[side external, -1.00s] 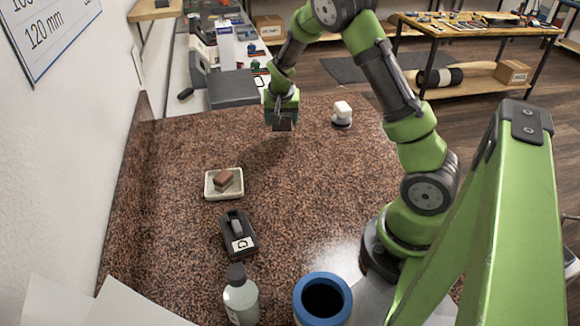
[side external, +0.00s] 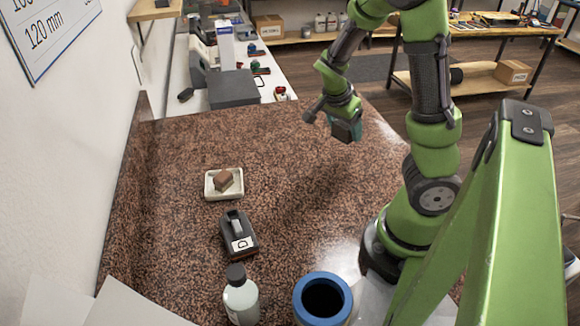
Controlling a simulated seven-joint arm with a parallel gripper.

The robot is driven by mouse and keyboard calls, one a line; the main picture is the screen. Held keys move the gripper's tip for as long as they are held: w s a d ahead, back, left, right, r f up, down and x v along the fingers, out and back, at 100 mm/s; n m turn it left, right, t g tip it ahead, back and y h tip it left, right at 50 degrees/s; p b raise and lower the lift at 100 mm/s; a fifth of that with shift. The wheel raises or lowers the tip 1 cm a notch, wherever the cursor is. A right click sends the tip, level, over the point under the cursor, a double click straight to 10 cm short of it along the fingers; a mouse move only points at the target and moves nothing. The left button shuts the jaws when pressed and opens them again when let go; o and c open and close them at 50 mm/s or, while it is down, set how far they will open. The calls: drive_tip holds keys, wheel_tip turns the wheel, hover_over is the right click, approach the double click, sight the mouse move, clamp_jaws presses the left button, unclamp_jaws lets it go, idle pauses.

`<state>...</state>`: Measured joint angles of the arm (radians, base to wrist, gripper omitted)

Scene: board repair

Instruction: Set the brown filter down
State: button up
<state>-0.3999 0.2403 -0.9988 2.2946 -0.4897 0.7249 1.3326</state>
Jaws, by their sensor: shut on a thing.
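My gripper (side external: 347,132) hangs over the far right part of the speckled counter, pointing down. It is shut, but what it holds is too small and dark to make out. I cannot pick out a brown filter in or under the jaws. I cannot tell if that block is the filter.
A black tape dispenser (side external: 239,235) stands in front of the dish. Nearer are a grey-capped bottle (side external: 241,300) and a blue-rimmed container (side external: 346,292). A dark grey box (side external: 233,90) is beyond the counter's far edge. The middle of the counter (side external: 290,190) is clear.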

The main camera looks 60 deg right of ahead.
sight(363, 167)
drive_tip(key=s+m+g+y, duration=0.1)
drive_tip(key=s+m+g, duration=0.1)
drive_tip(key=s+m, duration=0.3)
drive_tip(key=shift+m, duration=0.4)
drive_tip(key=shift+s+a+f, duration=0.1)
drive_tip(key=shift+f, duration=1.9)
drive_tip(key=shift+s+f, duration=0.1)
drive_tip(key=shift+f, duration=1.9)
drive_tip(key=o, duration=1)
drive_tip(key=shift+f, duration=0.15)
